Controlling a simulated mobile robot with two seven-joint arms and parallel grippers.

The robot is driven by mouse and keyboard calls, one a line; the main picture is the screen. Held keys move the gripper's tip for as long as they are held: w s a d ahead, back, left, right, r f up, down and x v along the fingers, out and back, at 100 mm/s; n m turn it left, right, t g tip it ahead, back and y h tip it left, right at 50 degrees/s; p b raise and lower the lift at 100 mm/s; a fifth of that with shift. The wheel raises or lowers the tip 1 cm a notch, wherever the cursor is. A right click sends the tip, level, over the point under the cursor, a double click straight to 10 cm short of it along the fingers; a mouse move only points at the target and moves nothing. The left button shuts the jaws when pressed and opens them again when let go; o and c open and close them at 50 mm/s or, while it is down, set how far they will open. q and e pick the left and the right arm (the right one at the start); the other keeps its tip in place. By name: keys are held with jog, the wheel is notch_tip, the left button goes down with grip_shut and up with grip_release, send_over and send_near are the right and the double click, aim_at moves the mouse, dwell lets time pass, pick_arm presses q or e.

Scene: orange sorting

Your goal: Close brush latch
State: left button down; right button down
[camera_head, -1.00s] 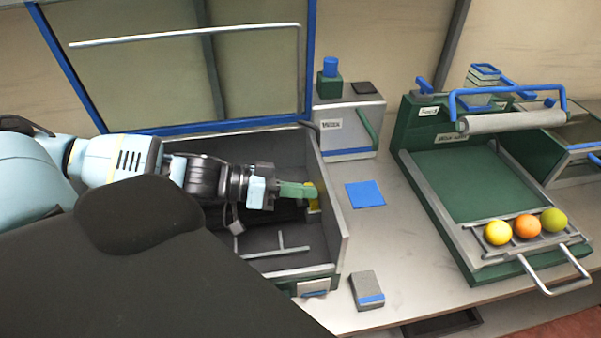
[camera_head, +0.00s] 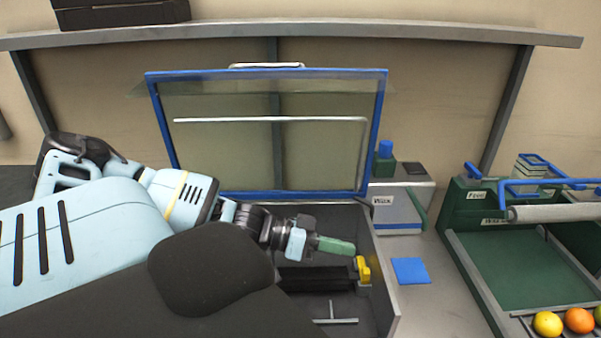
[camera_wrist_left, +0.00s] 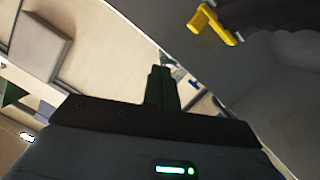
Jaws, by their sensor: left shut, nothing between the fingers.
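The yellow brush latch (camera_head: 362,269) sits by the right inner wall of the open grey box (camera_head: 384,290). It also shows at the top of the left wrist view (camera_wrist_left: 213,24). A dark cylindrical brush (camera_head: 318,279) lies across the box with its right end at the latch. My left gripper (camera_head: 350,247) has its green fingers shut and empty, pointing right. In the head view its tips show just above and left of the latch; in the left wrist view the fingertips (camera_wrist_left: 160,76) appear apart from it. Whether the latch is fully closed I cannot tell. My right gripper is not in view.
The box's blue-framed clear lid (camera_head: 270,130) stands open behind. A wax unit (camera_head: 398,207) and a blue square (camera_head: 410,270) are to the right. Farther right is a green tray (camera_head: 520,265) with oranges (camera_head: 579,320) at its front.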

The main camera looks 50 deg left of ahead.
pick_arm(q)
jog(key=shift+f+v, duration=0.15)
jog(key=shift+v, duration=0.6)
jog(key=shift+f+v, duration=0.15)
jog(key=shift+v, duration=0.6)
jog(key=shift+s+d+v, duration=0.1)
jog(key=shift+v, duration=0.7)
jog(key=shift+s+d+v, duration=0.1)
jog(key=shift+d+v, duration=0.05)
jog(key=shift+v, duration=0.7)
jog(key=shift+r, duration=0.1)
